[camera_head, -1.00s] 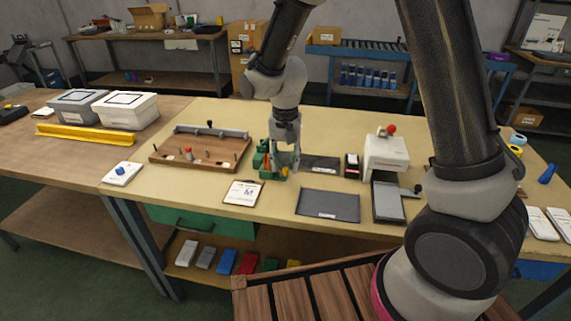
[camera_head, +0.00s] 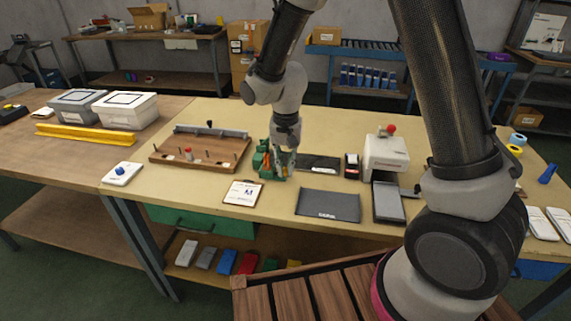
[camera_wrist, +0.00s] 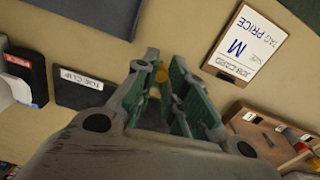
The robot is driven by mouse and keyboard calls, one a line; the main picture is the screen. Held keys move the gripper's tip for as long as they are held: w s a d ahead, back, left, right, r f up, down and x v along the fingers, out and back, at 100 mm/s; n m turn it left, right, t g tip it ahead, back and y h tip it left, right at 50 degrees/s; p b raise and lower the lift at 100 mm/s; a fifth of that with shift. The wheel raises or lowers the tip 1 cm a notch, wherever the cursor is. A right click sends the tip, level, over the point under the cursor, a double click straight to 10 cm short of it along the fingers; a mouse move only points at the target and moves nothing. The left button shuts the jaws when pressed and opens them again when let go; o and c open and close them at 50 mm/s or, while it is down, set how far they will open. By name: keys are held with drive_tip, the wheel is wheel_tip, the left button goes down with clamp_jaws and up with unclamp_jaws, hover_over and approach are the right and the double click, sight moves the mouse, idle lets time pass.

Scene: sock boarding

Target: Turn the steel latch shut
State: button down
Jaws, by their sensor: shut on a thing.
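My gripper (camera_head: 285,160) is low over the middle of the table, at a small green fixture (camera_head: 264,163). In the wrist view my gripper (camera_wrist: 160,75) points down with its fingers close together among green parts (camera_wrist: 192,100). It is shut on a small part there, which I take to be the steel latch; the fingers hide most of it, so its angle cannot be told. A small orange-yellow spot shows between the fingertips.
A wooden pegged board (camera_head: 215,167) lies left of the fixture, and a job card (camera_head: 243,192) in front. A dark toe-clip plate (camera_head: 318,162) and a white machine (camera_head: 386,155) stand to the right. A dark mat (camera_head: 328,205) lies at the front.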

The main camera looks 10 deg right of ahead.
drive_tip(key=n, duration=0.2)
drive_tip(key=d+n, duration=0.1)
drive_tip(key=n, duration=0.3)
drive_tip(key=shift+w+d, duration=0.4)
drive_tip(key=n, duration=0.2)
drive_tip(key=w+n, duration=0.1)
drive_tip(key=d+n, duration=0.1)
drive_tip(key=n, duration=0.1)
drive_tip(key=shift+w+d+n, duration=0.1)
drive_tip(key=shift+w+n, duration=0.15)
drive_tip(key=shift+n, duration=0.05)
drive_tip(key=c, duration=1.4)
unclamp_jaws()
wheel_tip(320, 180, up, 12)
drive_tip(key=shift+r, duration=0.1)
